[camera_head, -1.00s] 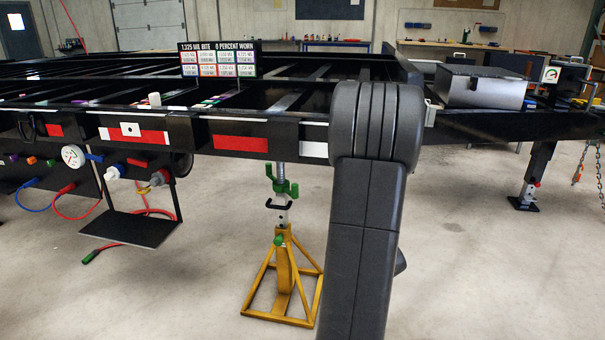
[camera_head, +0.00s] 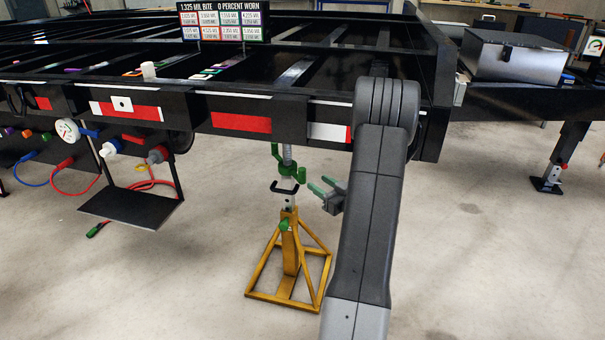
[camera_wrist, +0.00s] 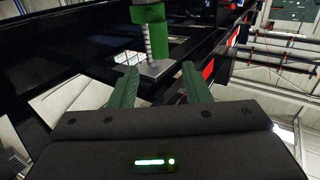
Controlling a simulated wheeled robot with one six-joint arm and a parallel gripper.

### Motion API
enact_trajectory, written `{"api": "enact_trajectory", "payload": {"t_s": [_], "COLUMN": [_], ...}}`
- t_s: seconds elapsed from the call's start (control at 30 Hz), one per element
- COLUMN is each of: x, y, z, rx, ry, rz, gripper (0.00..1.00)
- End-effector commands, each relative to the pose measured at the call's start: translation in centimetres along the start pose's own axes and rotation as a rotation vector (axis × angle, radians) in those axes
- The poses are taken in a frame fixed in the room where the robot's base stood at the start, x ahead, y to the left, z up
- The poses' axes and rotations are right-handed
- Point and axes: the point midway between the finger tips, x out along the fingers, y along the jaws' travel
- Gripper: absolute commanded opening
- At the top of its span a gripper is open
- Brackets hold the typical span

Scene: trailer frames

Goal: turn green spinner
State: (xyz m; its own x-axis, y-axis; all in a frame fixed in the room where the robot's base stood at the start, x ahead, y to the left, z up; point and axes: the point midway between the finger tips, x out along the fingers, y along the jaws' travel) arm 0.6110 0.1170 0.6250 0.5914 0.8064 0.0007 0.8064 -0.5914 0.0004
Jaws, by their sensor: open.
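The green spinner (camera_head: 286,164) is a green nut with arms, upright on the threaded rod of a yellow jack stand (camera_head: 291,255) under the trailer's black frame. In the wrist view the green spinner (camera_wrist: 150,42) is at the top middle, partly cut off, with the silver rod and a plate by it. My gripper (camera_head: 317,185) is open and empty, to the right of the spinner and a little lower in the head view, with its green fingers toward the stand. In the wrist view my gripper (camera_wrist: 158,73) has its fingers apart, with the spinner beyond the tips.
The black trailer frame (camera_head: 290,107) runs overhead with red and white strips. A black handle (camera_head: 284,188) sits on the stand below the spinner. A black shelf (camera_head: 130,206) and hoses are at the left. The floor around the stand is open.

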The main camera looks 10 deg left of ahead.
Motion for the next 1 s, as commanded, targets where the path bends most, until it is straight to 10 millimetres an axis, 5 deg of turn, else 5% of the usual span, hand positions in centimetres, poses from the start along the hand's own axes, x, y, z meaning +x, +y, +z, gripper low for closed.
{"api": "enact_trajectory", "payload": {"t_s": [0.4, 0.87, 1.0], "x": [7.8, 9.1, 9.1], "y": [0.0, 0.0, 0.0], "z": [0.1, 0.0, 0.0], "rx": [-0.001, 0.001, 0.000], "ry": [0.001, -0.001, -0.001], "rz": [-0.001, 0.002, 0.002], "gripper": [0.43, 0.43, 0.18]}}
